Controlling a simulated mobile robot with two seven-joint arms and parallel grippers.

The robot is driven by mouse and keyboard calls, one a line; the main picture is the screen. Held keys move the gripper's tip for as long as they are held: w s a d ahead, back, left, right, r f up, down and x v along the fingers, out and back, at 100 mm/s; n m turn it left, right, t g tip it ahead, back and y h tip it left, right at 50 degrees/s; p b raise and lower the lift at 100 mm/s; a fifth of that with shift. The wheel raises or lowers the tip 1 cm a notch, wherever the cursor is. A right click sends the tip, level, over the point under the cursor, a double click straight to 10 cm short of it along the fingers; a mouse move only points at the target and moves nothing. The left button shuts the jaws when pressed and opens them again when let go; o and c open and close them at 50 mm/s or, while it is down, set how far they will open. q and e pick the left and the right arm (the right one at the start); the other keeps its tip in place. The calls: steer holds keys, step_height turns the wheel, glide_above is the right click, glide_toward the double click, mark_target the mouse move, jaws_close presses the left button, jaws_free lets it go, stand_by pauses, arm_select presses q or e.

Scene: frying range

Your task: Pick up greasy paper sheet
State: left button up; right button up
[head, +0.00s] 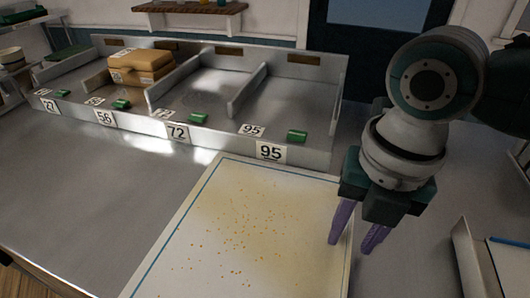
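The greasy paper sheet (245,232) lies flat on the metal counter at the lower middle of the head view. It is pale with a blue border line and is dotted with yellow-brown grease spots. Its near edge runs out of the picture. My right gripper (350,246) points down at the right edge of the sheet. Its two purple fingers stand apart with nothing seen between them. One finger overlaps the sheet's right border in the picture; I cannot tell whether it touches. My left gripper is not in view.
A metal rack (215,128) with numbered compartments and green tabs stands behind the sheet. A yellow-brown box (140,66) sits in one compartment. A metal tray (468,262) with a blue stick-like item (510,241) is at the right edge. The counter (95,185) left of the sheet is clear.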

steer(key=shift+f, duration=0.25)
jaws_close()
stand_by(1.3)
